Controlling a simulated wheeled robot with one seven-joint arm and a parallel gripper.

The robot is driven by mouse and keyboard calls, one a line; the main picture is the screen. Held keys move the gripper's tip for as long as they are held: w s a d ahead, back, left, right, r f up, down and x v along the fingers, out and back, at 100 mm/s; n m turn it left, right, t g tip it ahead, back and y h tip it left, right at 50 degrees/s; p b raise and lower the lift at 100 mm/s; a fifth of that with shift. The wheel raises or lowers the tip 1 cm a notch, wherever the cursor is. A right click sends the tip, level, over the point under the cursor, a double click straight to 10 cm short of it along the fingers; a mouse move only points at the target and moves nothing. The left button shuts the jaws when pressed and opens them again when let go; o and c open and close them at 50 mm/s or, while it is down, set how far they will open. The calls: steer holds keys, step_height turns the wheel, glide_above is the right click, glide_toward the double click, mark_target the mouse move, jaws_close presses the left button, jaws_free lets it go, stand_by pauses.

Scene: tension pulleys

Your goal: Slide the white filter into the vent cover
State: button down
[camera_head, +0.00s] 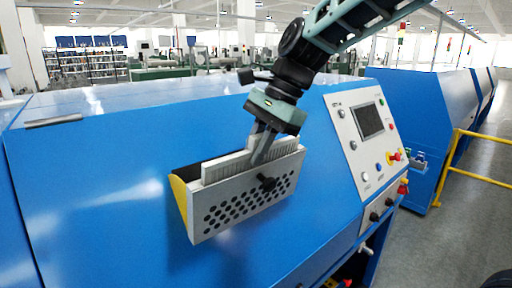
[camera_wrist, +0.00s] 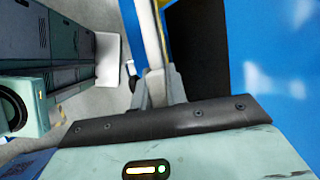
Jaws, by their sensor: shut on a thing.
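The vent cover (camera_head: 245,209) is a grey perforated box with a yellow side and a black knob on its front, mounted on the sloping blue machine face. The white filter (camera_head: 222,171) is a ribbed panel showing above the cover's front plate; its lower part is hidden behind that plate, and how deep it sits cannot be told. My gripper (camera_head: 260,154) comes down from above and is shut on the filter near its right part. In the wrist view, my fingers (camera_wrist: 160,88) close on a thin pale strip (camera_wrist: 151,40), beside a dark opening (camera_wrist: 196,50).
The blue machine (camera_head: 95,190) surrounds the cover, with bare surface to the left. A control panel (camera_head: 365,130) with a screen and buttons is at the right. A yellow railing (camera_head: 480,173) stands farther right over grey floor.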

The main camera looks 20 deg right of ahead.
stand_by(0.8)
steer(key=c, duration=1.3)
jaws_free()
steer(key=b+v, duration=0.2)
steer(key=v, duration=1.5)
steer(key=shift+d+r+b, duration=0.1)
steer(key=shift+d+b, duration=0.05)
steer(key=shift+b, duration=0.2)
